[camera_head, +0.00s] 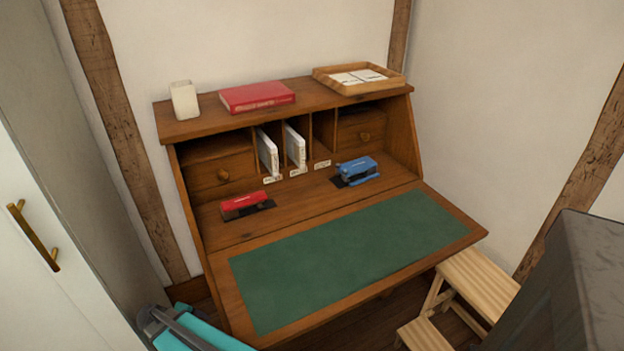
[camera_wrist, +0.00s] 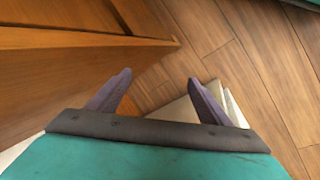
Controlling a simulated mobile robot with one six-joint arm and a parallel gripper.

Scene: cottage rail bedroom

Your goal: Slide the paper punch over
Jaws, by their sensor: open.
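Two small desk tools stand on the writing desk's inner shelf, each on a dark base. The blue one (camera_head: 358,169), right of centre, looks like the paper punch. The red one (camera_head: 243,203), at the left, looks more like a stapler, but both are too small to be certain. My gripper (camera_wrist: 159,80) is open and empty in the wrist view, its two purplish fingers apart above the wooden floor beside a wooden edge. Neither tool shows in the wrist view. In the head view, my teal arm shows at the bottom left, away from both tools.
The desk's lowered green leaf (camera_head: 350,255) is clear. White booklets (camera_head: 295,146) stand in the pigeonholes behind. A red book (camera_head: 256,96), white cup (camera_head: 184,100) and wooden tray (camera_head: 390,83) are on top. A wooden step stool (camera_head: 478,283) stands at the front right.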

